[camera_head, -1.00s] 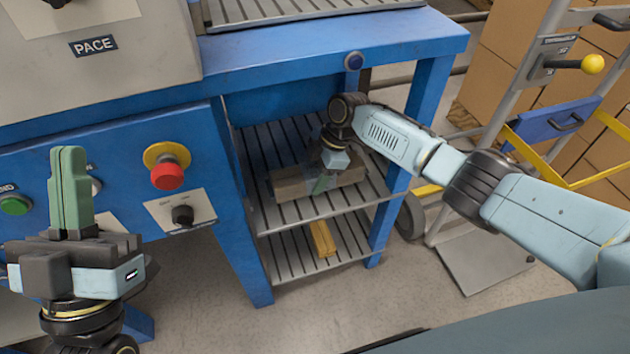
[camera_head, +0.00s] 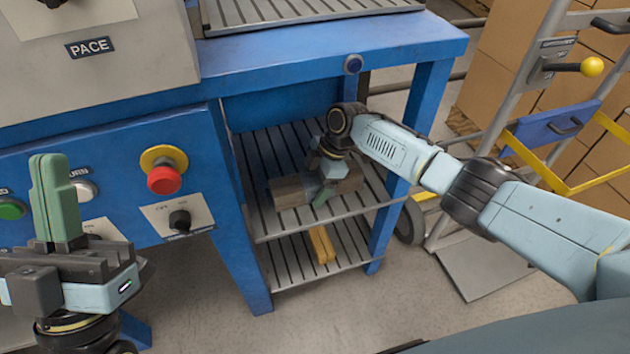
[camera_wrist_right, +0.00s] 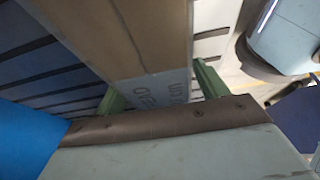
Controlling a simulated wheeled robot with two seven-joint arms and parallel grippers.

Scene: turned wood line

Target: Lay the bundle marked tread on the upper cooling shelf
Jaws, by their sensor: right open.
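A brown wooden bundle (camera_head: 288,192) lies on the slatted upper cooling shelf (camera_head: 263,225) under the blue bench. In the right wrist view the bundle (camera_wrist_right: 135,45) runs between the green fingers, with a pale label whose lettering I cannot read clearly. My right gripper (camera_head: 325,190) points down at the bundle, open, with a finger on either side of it. It hides part of the bundle. My left gripper (camera_head: 56,200) is at the lower left, pointing up, its green fingers together and empty, away from the shelves.
A yellowish wood piece (camera_head: 321,245) lies on the lower shelf (camera_head: 345,258). Blue bench legs (camera_head: 400,165) flank the shelves. A red stop button (camera_head: 164,180) is on the left panel. A trolley (camera_head: 485,265) and cardboard boxes (camera_head: 510,60) stand at right.

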